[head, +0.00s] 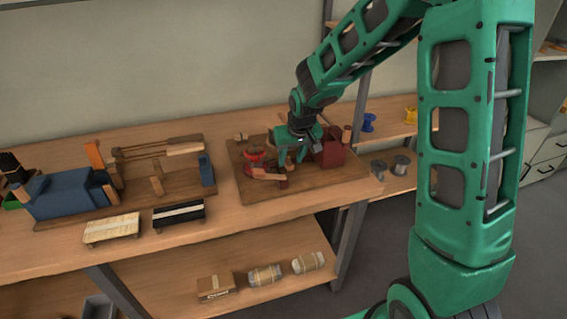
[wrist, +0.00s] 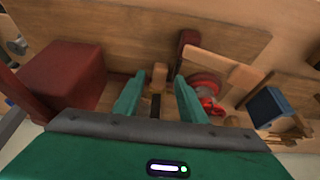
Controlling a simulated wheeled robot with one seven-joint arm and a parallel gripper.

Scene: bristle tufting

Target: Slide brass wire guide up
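My gripper (wrist: 160,94) is open in the wrist view, its two green fingers spread apart. A small tan-brown block (wrist: 158,75), possibly the brass wire guide, shows between and just beyond the fingertips, above a dark slot or strip. I cannot tell whether either finger touches it. In the head view my gripper (head: 297,150) is low over the wooden board (head: 350,172) at the right of the bench, and it hides the guide there. A dark red block (head: 330,152) stands right of the gripper; it is at left in the wrist view (wrist: 65,75).
Red round parts (wrist: 207,92) lie close to the right finger in the wrist view. Spools (head: 368,122) stand on a shelf behind right.

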